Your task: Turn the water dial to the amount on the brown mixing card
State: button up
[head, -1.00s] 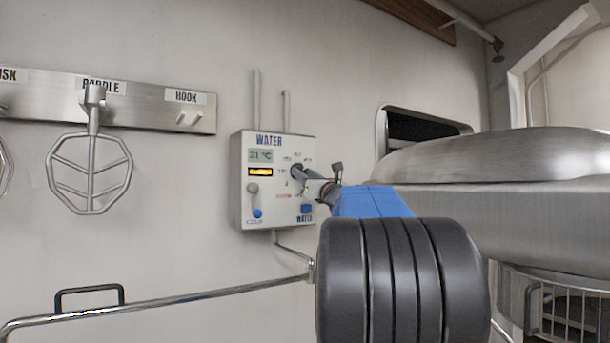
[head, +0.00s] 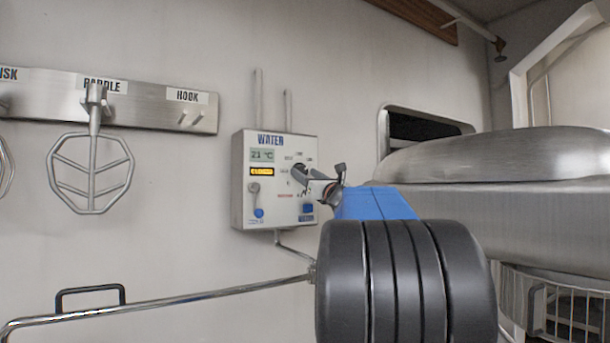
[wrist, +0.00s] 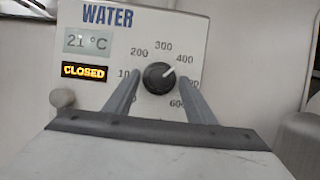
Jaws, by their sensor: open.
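The water box (head: 240,190) is on the wall in the head view, with my gripper (head: 313,178) at its front right. In the wrist view, the round black water dial (wrist: 158,78) has a white pointer aimed up and right, at about the 400 mark. My gripper (wrist: 160,82) is open, with one finger on each side of the dial. I see gaps between the fingers and the dial. The fingers partly cover the lowest and right-hand scale numbers. The brown mixing card is not in view.
The box's temperature display (wrist: 88,42) reads 21 °C and its amber display (wrist: 85,71) reads CLOSED. A small lever (head: 254,190) and blue button (head: 259,213) are at its left. A paddle (head: 92,165) hangs left; a large steel machine (head: 500,160) stands right.

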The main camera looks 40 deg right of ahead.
jog(key=v, duration=1.6)
jog(key=shift+s+a, duration=0.1)
jog(key=shift+s, duration=0.1)
